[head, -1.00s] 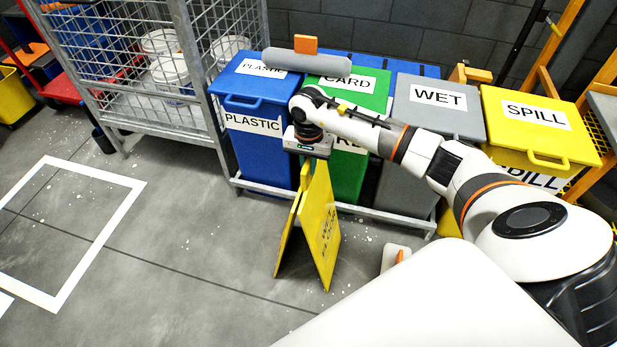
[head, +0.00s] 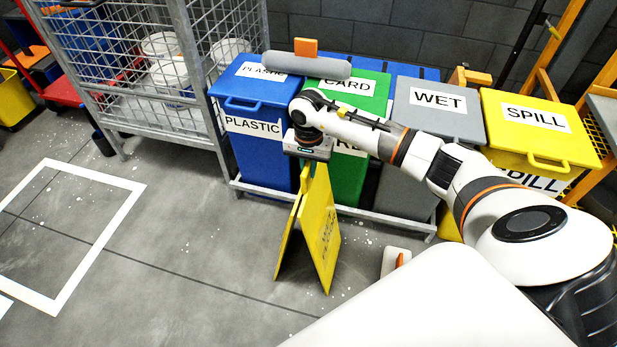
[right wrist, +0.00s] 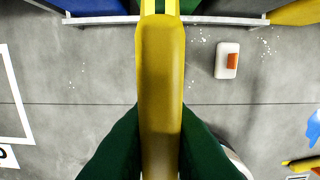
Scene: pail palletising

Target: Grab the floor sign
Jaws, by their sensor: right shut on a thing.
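The yellow A-frame floor sign (head: 322,232) stands with its two panels spread in front of the bins in the head view. My right gripper (head: 308,160) is over its top edge, pointing down. In the right wrist view the sign's yellow top (right wrist: 160,85) runs up the middle, between the two dark green fingers (right wrist: 160,140) of my right gripper, which is shut on it. The fingertips are largely hidden in the head view. My left gripper is not in view.
Behind the sign stand a blue plastic bin (head: 255,160), a green card bin (head: 350,175), a grey wet bin (head: 438,97) and a yellow spill bin (head: 540,150). A wire cage (head: 150,110) is at left. A small white and orange object (head: 393,262) lies nearby. Floor at left is clear.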

